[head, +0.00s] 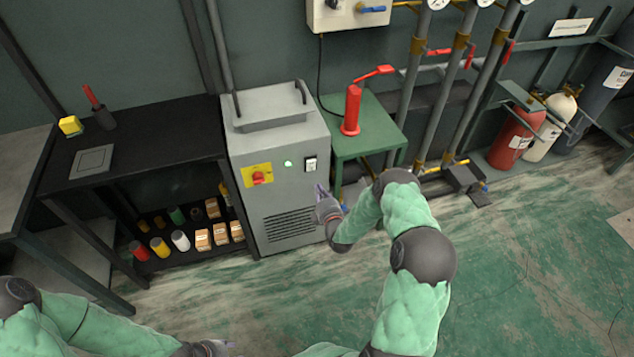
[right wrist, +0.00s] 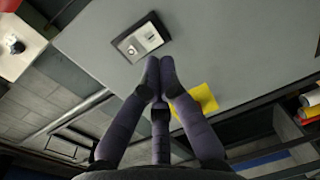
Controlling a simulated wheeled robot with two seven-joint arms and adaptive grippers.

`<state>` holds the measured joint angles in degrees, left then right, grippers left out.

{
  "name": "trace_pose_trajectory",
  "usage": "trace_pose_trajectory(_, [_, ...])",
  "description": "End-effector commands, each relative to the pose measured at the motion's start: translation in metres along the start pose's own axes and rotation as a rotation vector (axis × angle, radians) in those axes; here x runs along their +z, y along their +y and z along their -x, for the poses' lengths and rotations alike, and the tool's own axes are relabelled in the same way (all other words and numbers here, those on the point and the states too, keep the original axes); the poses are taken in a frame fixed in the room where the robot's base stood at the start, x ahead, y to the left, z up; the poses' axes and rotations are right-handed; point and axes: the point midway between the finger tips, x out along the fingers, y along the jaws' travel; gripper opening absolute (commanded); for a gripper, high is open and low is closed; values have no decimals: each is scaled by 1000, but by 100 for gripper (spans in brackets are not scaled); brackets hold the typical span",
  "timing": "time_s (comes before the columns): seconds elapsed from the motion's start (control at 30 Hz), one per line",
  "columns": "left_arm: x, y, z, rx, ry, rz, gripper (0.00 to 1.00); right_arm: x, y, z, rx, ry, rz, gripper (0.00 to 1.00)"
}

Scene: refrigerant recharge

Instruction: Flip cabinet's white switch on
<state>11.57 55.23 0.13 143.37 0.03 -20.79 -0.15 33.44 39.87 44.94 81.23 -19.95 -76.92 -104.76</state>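The grey cabinet (head: 275,205) stands against the wall. Its white switch (head: 311,164) sits in a black frame on the upper right of the front face. In the right wrist view the switch (right wrist: 142,38) lies just beyond the fingertips, with a small gap in the picture. I cannot tell which way its rocker is set. My right gripper (head: 321,192) is just below the switch. In the right wrist view its fingers (right wrist: 159,68) are together and hold nothing. My left gripper (head: 218,346) is at the bottom edge, mostly cut off, so its fingers are unclear.
A green light (head: 288,163) glows left of the switch. A red knob (head: 258,177) sits on a yellow plate (right wrist: 203,98). A black shelf bench (head: 150,140) stands left of the cabinet, and a green table (head: 375,125) with a red tool stands right.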

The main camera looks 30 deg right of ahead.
Motion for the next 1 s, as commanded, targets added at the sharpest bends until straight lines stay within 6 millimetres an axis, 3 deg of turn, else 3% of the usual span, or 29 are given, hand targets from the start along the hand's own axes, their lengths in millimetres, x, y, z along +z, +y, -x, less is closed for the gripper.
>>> trace_pose_trajectory(0.2, [1, 5, 14, 0, -1, 1, 40, 0, -6, 37, -3, -2, -2, 0])
trace_pose_trajectory(0.4, [1, 7, 19, 0, -1, 1, 40, 1, -11, 58, -1, -1, 0, 0])
trace_pose_trajectory(1.0, [2, 7, 20, 0, -1, 1, 40, 0, -14, 64, 0, -1, -1, 0])
